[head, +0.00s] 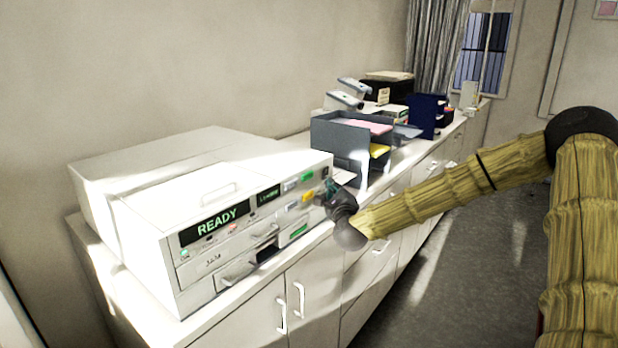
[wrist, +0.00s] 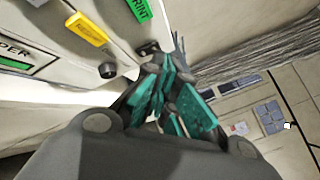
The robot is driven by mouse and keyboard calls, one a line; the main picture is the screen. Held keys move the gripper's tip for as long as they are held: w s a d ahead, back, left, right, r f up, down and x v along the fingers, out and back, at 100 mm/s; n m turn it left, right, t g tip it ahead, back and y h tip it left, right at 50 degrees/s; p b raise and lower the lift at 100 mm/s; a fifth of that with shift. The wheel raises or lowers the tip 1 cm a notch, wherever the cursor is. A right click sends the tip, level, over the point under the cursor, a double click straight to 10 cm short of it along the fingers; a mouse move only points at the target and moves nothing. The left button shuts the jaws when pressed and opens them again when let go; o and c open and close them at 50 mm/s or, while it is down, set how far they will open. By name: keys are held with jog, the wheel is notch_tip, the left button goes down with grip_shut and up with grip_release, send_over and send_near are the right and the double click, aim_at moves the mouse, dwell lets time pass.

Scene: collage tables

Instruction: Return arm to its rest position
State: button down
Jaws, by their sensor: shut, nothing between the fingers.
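My arm (head: 430,197) reaches in from the right in the head view, with a wood-like textured surface and dark joints. My gripper (head: 328,184) is at the front right end of a white machine (head: 150,216), close to its panel of coloured buttons. In the wrist view my gripper (wrist: 172,72) has teal-padded fingers drawn together with nothing held. Its tips are near a dark knob or socket on the panel. I cannot tell whether they touch it.
The machine stands on a long white counter (head: 232,298) with cabinet doors and handles. Grey trays (head: 340,142) with papers, a dark blue holder (head: 424,116) and a black box (head: 384,90) stand farther along it. The grey floor (head: 450,290) right of the counter is clear.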

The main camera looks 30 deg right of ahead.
dwell(0.7)
jog(key=s+a+f+n+g+y, duration=0.2)
jog(key=a+f+n+y, duration=0.2)
jog(key=a+f+n, duration=0.7)
jog(key=s+a+f+n+g+y+b, duration=0.15)
jog(key=s+a+f, duration=0.25)
jog(key=f, duration=0.4)
jog(key=s+a+f+n+g+y, duration=0.1)
jog(key=s+a+f+n+g, duration=0.1)
jog(key=s+a+f, duration=0.35)
jog(key=s+a+f+n+g+y, duration=0.1)
jog(key=s+a+f+n+g, duration=0.1)
jog(key=f, duration=0.7)
jog(key=s+a+f+n+g+b, duration=0.1)
jog(key=s+a+f+n+g, duration=0.25)
jog(key=s+f, duration=0.45)
jog(key=s+a+f+n+g, duration=0.2)
jog(key=s+f+n, duration=0.3)
jog(key=s, duration=0.6)
jog(key=s+f+n+g, duration=0.2)
jog(key=s+f, duration=0.1)
jog(key=s, duration=0.6)
jog(key=s+a+f+n+g+b, duration=0.1)
jog(key=s+f+n+g, duration=0.1)
jog(key=s, duration=0.7)
jog(key=shift+s+a+f+n, duration=0.15)
jog(key=shift+a+f+n, duration=0.05)
jog(key=shift+f+n, duration=0.45)
